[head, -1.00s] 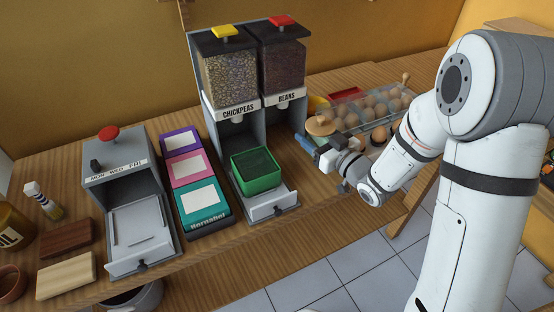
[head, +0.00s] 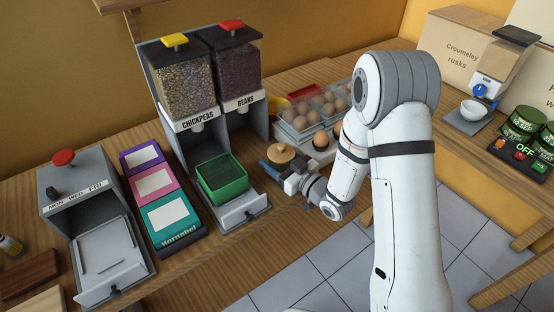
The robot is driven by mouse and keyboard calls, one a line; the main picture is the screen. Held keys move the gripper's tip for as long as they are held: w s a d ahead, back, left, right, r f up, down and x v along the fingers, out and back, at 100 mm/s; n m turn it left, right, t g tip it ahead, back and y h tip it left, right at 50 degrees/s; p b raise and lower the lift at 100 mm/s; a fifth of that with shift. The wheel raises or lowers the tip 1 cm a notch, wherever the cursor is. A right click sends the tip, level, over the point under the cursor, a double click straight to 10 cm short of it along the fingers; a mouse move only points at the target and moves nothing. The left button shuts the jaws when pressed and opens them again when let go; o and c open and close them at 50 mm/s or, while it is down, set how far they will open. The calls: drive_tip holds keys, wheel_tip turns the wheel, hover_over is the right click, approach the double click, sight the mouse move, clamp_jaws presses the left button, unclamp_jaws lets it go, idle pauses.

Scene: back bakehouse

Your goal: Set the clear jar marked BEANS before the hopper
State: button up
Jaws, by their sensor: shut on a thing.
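The hopper is a grey double dispenser, with CHICKPEAS on its left bin (head: 184,84) and BEANS on its right bin (head: 237,77). A green tub (head: 222,178) sits at its foot above a grey drawer (head: 243,211). My gripper (head: 279,172), with blue finger pads, is shut on a jar with a round wooden lid (head: 281,152), to the right of the BEANS side. The gripper hides most of the jar's body, and no marking on it can be read. I cannot tell whether the jar touches the counter.
Egg trays (head: 316,112) and a single egg (head: 321,139) stand close behind and right of the jar. A Hornabel box (head: 163,193) and a grey MON WED FRI box (head: 92,217) stand left. Bare counter (head: 286,215) lies in front of my gripper.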

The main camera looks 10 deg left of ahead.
drive_tip(key=shift+f, duration=0.1)
drive_tip(key=o, duration=1.2)
